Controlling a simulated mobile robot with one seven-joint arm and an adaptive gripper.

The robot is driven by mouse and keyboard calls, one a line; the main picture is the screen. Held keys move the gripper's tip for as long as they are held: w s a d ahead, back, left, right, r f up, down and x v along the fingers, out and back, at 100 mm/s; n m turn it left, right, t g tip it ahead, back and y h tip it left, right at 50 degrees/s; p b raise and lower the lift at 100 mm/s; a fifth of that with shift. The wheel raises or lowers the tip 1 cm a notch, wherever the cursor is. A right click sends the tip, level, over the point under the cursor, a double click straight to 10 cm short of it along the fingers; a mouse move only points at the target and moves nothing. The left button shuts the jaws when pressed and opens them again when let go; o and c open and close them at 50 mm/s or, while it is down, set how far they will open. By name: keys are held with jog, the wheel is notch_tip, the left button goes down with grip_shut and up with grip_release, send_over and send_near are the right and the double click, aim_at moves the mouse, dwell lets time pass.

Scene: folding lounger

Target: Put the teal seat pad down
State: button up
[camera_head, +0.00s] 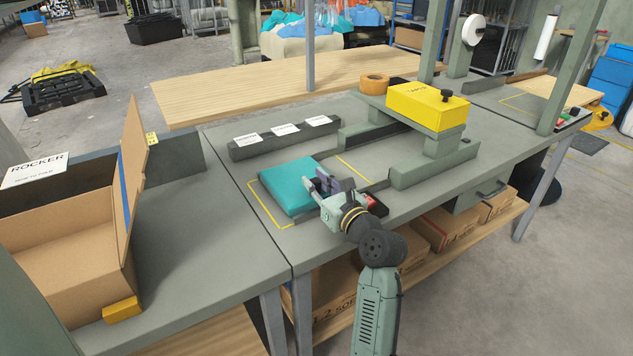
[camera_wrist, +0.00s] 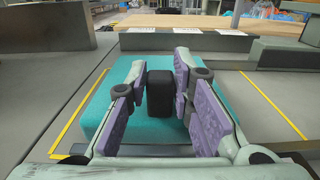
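The teal seat pad (camera_head: 288,182) is a flat square block over the left part of the workbench, within the yellow floor-style outline (camera_head: 262,204). It also shows in the wrist view (camera_wrist: 106,94). A black upright block (camera_wrist: 160,94), seemingly its grip, stands on it. My gripper (camera_head: 322,184) reaches over the pad's right side from the front. In the wrist view its purple-padded fingers (camera_wrist: 161,75) stand on both sides of the black block and appear closed against it. A small gap under the pad cannot be ruled out.
A long grey block with white labels (camera_head: 280,142) lies behind the pad. A grey fixture holding a yellow box (camera_head: 428,107) stands to the right. An open cardboard box (camera_head: 64,256) is at far left. Bare bench (camera_head: 205,230) lies left of the pad.

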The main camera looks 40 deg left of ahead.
jog(key=o, duration=0.4)
jog(key=shift+c, duration=0.2)
jog(key=shift+d+r, duration=0.1)
